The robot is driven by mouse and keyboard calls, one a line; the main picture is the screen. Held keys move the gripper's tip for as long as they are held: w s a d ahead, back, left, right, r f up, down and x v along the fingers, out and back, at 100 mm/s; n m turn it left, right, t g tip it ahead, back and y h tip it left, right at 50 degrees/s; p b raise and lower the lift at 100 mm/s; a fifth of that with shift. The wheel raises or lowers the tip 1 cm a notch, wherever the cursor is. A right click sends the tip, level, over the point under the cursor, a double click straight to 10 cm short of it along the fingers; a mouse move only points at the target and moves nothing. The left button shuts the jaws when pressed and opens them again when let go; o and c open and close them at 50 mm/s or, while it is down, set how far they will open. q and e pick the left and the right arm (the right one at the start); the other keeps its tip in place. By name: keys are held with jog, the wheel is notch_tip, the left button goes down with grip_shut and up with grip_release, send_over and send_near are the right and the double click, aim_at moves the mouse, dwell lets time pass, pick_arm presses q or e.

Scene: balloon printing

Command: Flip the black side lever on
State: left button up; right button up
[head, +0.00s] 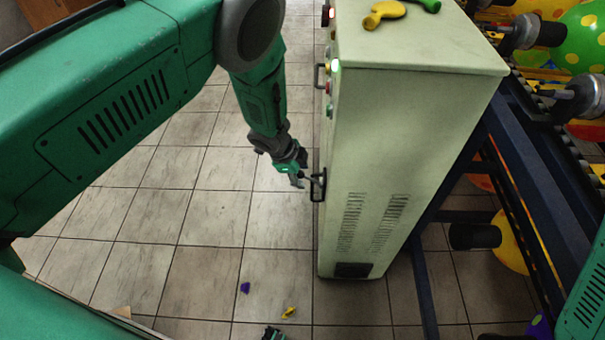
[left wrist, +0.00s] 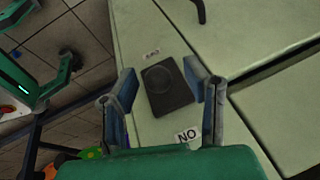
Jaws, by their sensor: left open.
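The pale green cabinet (head: 410,130) stands in the middle of the head view. My left gripper (head: 300,180) is beside its left face, close to a black bracket-shaped handle (head: 318,186); I cannot tell if they touch. In the left wrist view my left gripper (left wrist: 165,90) is open and empty, its fingers spread on either side of a black square switch plate with a round centre (left wrist: 168,90). The raised lever part cannot be made out. A label reading upside-down "ON" (left wrist: 187,135) is at one end, and a small label (left wrist: 151,53) is at the other.
A second black handle (head: 320,76) and lit buttons (head: 330,70) are higher on the cabinet's left face. A dark blue frame (head: 530,190) with balloons stands at right. Small purple (head: 245,287) and yellow (head: 288,312) pieces lie on the tiles.

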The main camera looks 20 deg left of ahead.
pick_arm(q)
jog(key=v, duration=1.1)
jog(key=shift+r, duration=0.15)
jog(key=shift+w, duration=0.15)
